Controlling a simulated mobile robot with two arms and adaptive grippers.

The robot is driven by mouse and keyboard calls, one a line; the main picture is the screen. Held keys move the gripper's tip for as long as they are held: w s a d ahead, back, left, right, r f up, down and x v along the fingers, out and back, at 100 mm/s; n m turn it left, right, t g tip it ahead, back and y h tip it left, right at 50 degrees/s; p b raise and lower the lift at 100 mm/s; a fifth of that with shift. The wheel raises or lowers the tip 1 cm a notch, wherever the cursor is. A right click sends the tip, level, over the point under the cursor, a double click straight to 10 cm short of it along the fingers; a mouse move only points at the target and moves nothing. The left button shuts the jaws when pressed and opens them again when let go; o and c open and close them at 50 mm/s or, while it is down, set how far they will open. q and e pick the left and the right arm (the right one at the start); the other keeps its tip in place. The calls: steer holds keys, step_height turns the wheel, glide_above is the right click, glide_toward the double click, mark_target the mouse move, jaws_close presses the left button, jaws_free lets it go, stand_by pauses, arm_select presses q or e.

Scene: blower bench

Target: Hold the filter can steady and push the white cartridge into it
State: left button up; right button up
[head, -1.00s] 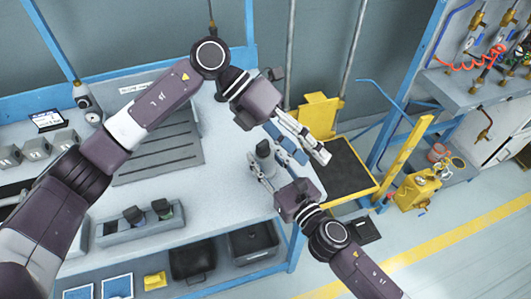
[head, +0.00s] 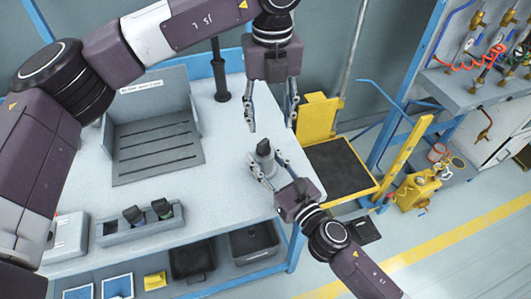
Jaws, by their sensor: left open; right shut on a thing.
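A small grey can-like thing (head: 264,148), which I take for the filter can, stands upright on the pale bench near its right end. My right gripper (head: 266,166) is shut on it from the front, one finger on each side. My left gripper (head: 271,127) is open, fingers pointing down, with nothing seen between them. It hangs behind the can in the picture; its height above the bench is hard to tell. I cannot pick out the white cartridge, and the inside of the can is too small to make out.
A slotted grey tray (head: 120,173) lies on the bench at left, with a black post (head: 220,75) beside it. A grey holder (head: 112,236) with dark-capped items stands at the front. A yellow cart (head: 368,183) adjoins the bench's right end. The bench middle is clear.

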arm_select(q)
step_height(320, 180, down, 4)
steer(key=shift+f, duration=0.25)
steer(key=shift+w+a+f, duration=0.15)
steer(key=shift+w+f, duration=0.05)
steer(key=shift+f, duration=0.65)
steer(key=shift+w+a+f, duration=0.15)
steer(key=shift+a+f, duration=0.05)
steer(key=shift+f, duration=0.7)
steer(key=shift+w+a+f, duration=0.15)
steer(key=shift+w+f, duration=0.05)
steer(key=shift+f, duration=0.65)
jaws_close()
steer(key=shift+r, duration=0.1)
step_height(320, 180, up, 17)
glide_above(266, 150)
steer(key=shift+h, duration=0.3)
steer(key=f, duration=0.5)
steer(key=shift+s+a+f, duration=0.2)
steer(key=shift+a+f, duration=0.05)
steer(key=shift+f, duration=0.15)
